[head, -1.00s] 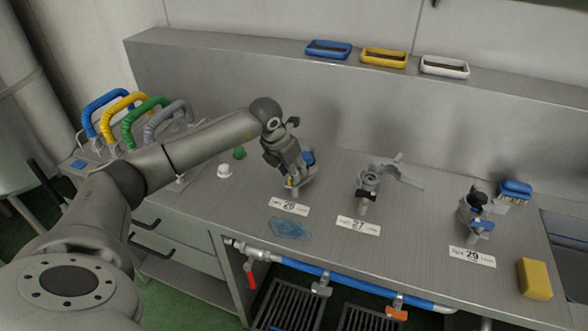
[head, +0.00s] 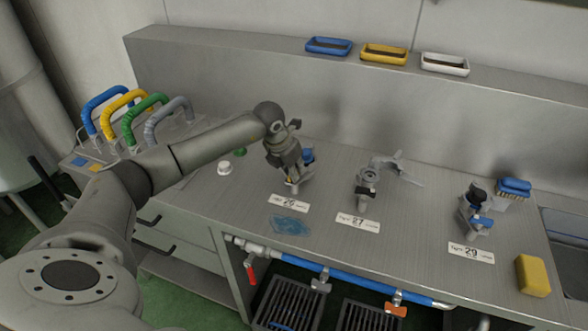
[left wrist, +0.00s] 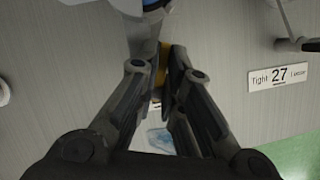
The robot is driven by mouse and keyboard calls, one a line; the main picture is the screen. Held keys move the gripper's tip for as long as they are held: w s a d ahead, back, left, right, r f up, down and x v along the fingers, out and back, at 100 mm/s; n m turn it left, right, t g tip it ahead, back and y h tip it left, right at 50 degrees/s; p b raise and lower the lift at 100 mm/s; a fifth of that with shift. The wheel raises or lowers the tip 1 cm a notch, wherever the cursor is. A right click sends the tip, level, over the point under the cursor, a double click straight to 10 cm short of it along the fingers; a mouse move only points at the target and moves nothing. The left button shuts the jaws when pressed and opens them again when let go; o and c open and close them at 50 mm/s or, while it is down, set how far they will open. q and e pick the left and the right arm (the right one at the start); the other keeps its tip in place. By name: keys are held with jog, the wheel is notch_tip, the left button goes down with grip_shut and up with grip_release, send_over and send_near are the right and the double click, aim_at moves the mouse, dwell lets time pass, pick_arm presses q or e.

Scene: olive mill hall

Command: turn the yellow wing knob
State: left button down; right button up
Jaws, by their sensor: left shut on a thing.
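My left gripper (head: 291,181) is at the leftmost bench fitting, above its number plate (head: 290,203). In the left wrist view its two fingers (left wrist: 163,88) are shut on the yellow wing knob (left wrist: 164,62), one finger on each side. Only a narrow strip of the knob shows between the fingers, so its angle cannot be told. A blue part (head: 308,155) of the same fitting shows just right of the gripper. My right gripper is in neither view.
A fitting with a grey wrench-like handle (head: 400,172) stands to the right, behind plate 27 (head: 358,222). Further right are another fitting (head: 474,212), a blue brush (head: 515,187) and a yellow sponge (head: 532,275). A white cap (head: 225,168) lies left of the gripper.

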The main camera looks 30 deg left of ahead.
pick_arm(q)
jog(key=m+h+b, duration=0.1)
jog(key=m+b, duration=0.1)
jog(key=m, duration=0.1)
jog(key=shift+a+f+b, duration=0.15)
jog(key=shift+b, duration=0.2)
jog(key=m+b, duration=0.1)
jog(key=m, duration=0.1)
jog(key=m+g+h+b, duration=0.1)
jog(key=m, duration=0.1)
jog(key=shift+w+h+b, duration=0.15)
jog(key=shift+h+b, duration=0.15)
jog(key=m+g+b, duration=0.1)
jog(key=m, duration=0.3)
jog(key=shift+h, duration=0.4)
jog(key=shift+w+a+r+m+g+b, duration=0.1)
jog(key=shift+m+g+b, duration=0.25)
jog(key=shift+m, duration=0.35)
jog(key=shift+r+m+g+b, duration=0.1)
jog(key=shift+m+g+b, duration=0.2)
jog(key=shift+m, duration=0.4)
jog(key=c, duration=1.6)
grip_release()
jog(key=shift+o, duration=0.2)
jog(key=shift+r, duration=0.1)
jog(key=v, duration=1.1)
jog(key=shift+a+r, duration=0.25)
jog(key=shift+a, duration=0.1)
